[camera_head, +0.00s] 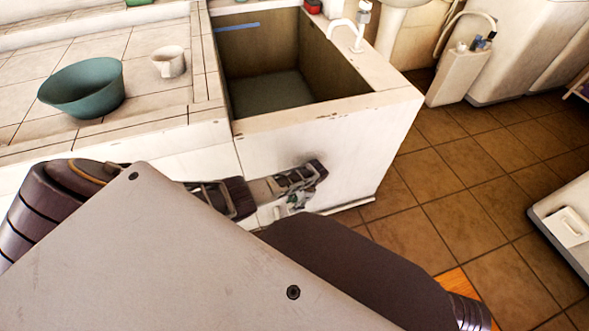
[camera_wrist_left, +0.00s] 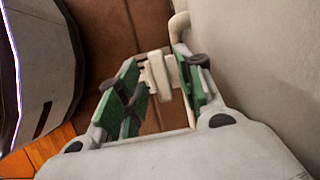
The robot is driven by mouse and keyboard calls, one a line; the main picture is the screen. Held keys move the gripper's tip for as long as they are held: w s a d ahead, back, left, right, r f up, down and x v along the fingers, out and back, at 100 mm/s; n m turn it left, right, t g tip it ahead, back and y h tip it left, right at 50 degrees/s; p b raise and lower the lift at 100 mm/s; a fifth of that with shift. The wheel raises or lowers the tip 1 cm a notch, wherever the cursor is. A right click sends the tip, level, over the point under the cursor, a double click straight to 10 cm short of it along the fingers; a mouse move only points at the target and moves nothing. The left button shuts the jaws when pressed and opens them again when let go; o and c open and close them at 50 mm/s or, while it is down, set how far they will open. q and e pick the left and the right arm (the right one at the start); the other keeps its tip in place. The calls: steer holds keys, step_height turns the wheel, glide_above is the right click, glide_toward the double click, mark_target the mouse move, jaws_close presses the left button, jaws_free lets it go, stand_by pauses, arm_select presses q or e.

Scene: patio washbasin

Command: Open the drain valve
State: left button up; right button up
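The drain valve (camera_wrist_left: 158,76) is a small white fitting on a pale pipe (camera_wrist_left: 180,27), low beside the basin's wall. In the left wrist view it shows between the two green-padded fingers of my left gripper (camera_wrist_left: 157,64). The fingers stand apart, one on each side of the valve; the right finger is very close to it, and I cannot tell if it touches. In the head view my left gripper (camera_head: 300,184) is at the lower front wall of the washbasin (camera_head: 325,135) and mostly hides the valve. My right gripper is not in view.
A teal bowl (camera_head: 85,88) and a white cup (camera_head: 169,62) stand on the tiled counter (camera_head: 140,45). A white faucet (camera_head: 347,30) rises at the basin's rim. Brown tiled floor (camera_head: 470,170) lies open to the right. My own body covers the lower foreground.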

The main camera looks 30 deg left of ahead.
arm_select(q)
steer(key=shift+w+r, duration=0.1)
steer(key=shift+r, duration=0.1)
steer(key=v, duration=1.1)
steer(key=shift+r, duration=0.2)
steer(key=shift+d, duration=0.25)
stand_by(0.3)
